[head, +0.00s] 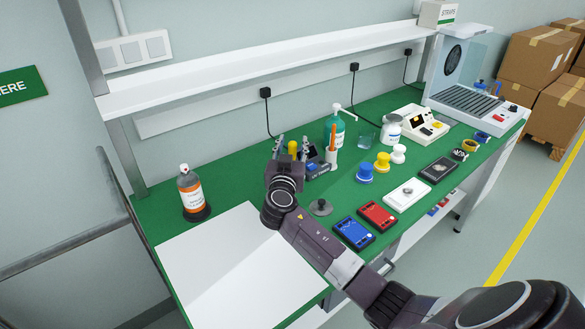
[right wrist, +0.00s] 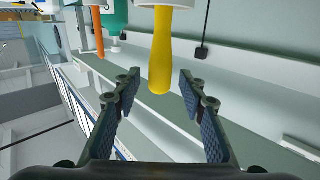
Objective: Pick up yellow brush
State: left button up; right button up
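The yellow brush shows in the head view as a small yellow tip (head: 292,147) between the fingers of my right gripper (head: 293,140). In the right wrist view its yellow handle (right wrist: 160,55) hangs down from the top edge, where a white holder (right wrist: 170,3) is partly cut off. The same right gripper (right wrist: 159,82) is open there, one finger on each side of the handle's rounded end, with visible gaps on both sides. The brush's lower part is hidden. My left gripper is not in view.
An orange-handled tool (head: 332,136) stands close by, with a green pump bottle (head: 337,127) beside it. Blue (head: 353,232) and red (head: 377,215) boxes lie in front. A shelf (head: 250,70) runs above the green bench.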

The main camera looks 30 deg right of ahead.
jog(key=shift+c, duration=0.2)
grip_shut()
jog(key=shift+r, duration=0.1)
